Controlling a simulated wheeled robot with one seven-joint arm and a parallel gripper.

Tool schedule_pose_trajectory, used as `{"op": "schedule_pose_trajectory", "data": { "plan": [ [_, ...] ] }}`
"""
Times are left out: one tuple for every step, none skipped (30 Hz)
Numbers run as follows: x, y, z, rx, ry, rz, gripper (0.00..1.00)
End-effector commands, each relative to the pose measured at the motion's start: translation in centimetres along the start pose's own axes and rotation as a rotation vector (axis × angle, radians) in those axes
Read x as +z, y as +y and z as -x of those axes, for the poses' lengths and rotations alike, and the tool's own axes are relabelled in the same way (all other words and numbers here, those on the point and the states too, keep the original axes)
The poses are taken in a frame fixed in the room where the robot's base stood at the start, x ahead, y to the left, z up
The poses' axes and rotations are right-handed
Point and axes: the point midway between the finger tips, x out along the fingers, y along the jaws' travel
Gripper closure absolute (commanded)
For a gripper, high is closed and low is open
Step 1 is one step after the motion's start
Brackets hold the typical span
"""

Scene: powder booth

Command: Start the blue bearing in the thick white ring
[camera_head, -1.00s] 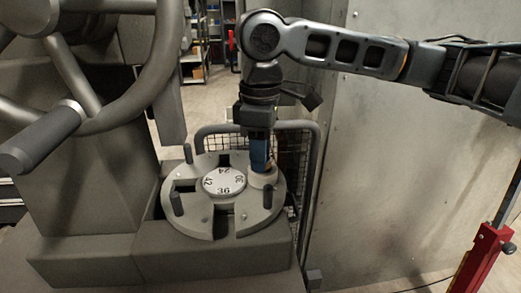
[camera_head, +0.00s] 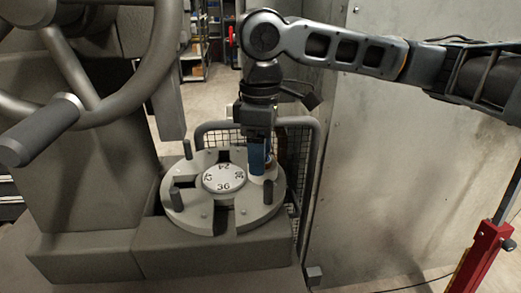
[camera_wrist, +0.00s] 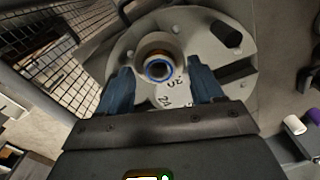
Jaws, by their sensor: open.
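The thick white ring (camera_wrist: 146,43) stands on the round pale fixture plate, near the numbered dial, in the wrist view. The blue bearing (camera_wrist: 158,72) shows as a blue circle with a dark centre at the ring's mouth, off toward my gripper's side. How deep it sits and whether it is tilted I cannot tell. My gripper (camera_wrist: 162,84) is open, its two blue fingers apart on either side of the ring and bearing, with nothing clasped. In the head view my gripper (camera_head: 259,164) points down at the ring (camera_head: 264,177), and its fingers hide most of the bearing.
The round fixture plate (camera_head: 196,213) carries upright dark posts (camera_head: 180,195) and a white numbered dial (camera_head: 224,178). A large handwheel (camera_head: 88,60) stands left. A wire-mesh guard and rail (camera_head: 316,150) are close behind my gripper. A flat wall (camera_head: 400,180) lies right.

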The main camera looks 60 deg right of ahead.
Motion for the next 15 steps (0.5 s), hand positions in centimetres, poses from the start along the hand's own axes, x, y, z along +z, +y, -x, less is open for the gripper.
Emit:
{"op": "schedule_pose_trajectory", "data": {
  "plan": [
    [0.0, 0.0, 0.2, 0.001, 0.001, 0.0, 0.34],
    [0.0, 0.0, 0.5, 0.001, 0.001, 0.0, 0.34],
    [-0.1, 0.0, 0.9, 0.002, 0.001, 0.0, 0.34],
    [-0.1, 0.1, 1.3, 0.003, 0.001, 0.0, 0.34],
    [-0.1, 0.1, 1.7, 0.003, 0.001, 0.0, 0.34],
    [-0.1, 0.0, 2.3, 0.002, 0.002, 0.0, 0.34],
    [-0.1, 0.0, 2.9, 0.003, 0.002, 0.0, 0.34],
    [-0.1, 0.1, 3.4, 0.003, 0.002, 0.0, 0.34],
    [-0.1, 0.1, 4.0, 0.002, 0.002, -0.001, 0.34],
    [-0.1, 0.1, 4.5, 0.002, 0.002, -0.001, 0.34],
    [-0.1, 0.0, 5.0, 0.002, 0.002, 0.0, 0.34],
    [-0.1, 0.0, 5.6, 0.002, 0.001, 0.0, 0.34],
    [-0.1, 0.0, 6.0, 0.003, 0.002, 0.0, 0.34],
    [-0.1, 0.0, 6.4, 0.002, 0.001, 0.001, 0.34],
    [-0.1, 0.0, 6.8, 0.002, 0.001, 0.001, 0.34]
  ]
}}
